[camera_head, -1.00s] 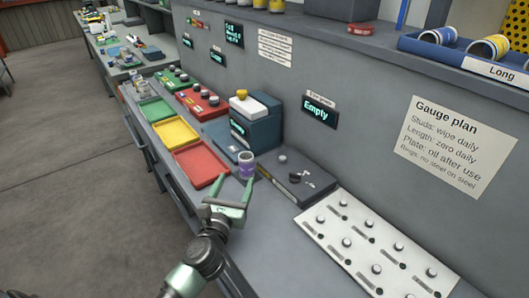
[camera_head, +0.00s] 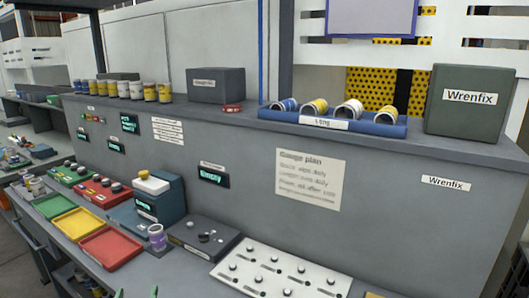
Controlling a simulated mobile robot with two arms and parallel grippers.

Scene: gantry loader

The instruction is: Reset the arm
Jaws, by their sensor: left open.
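My left gripper (camera_head: 137,293) barely shows at the bottom edge of the head view; only its two green fingertips are visible, set apart and with nothing seen between them. The rest of that arm is out of the frame. My right gripper is not in view.
Green, yellow (camera_head: 77,223) and red trays (camera_head: 110,246) line the bench left of the cylinder. A dark box with knobs (camera_head: 204,237) and a white studded plate (camera_head: 265,268) lie to its right. The upper shelf holds a blue rack (camera_head: 330,124) and a Wrenfix box (camera_head: 470,100).

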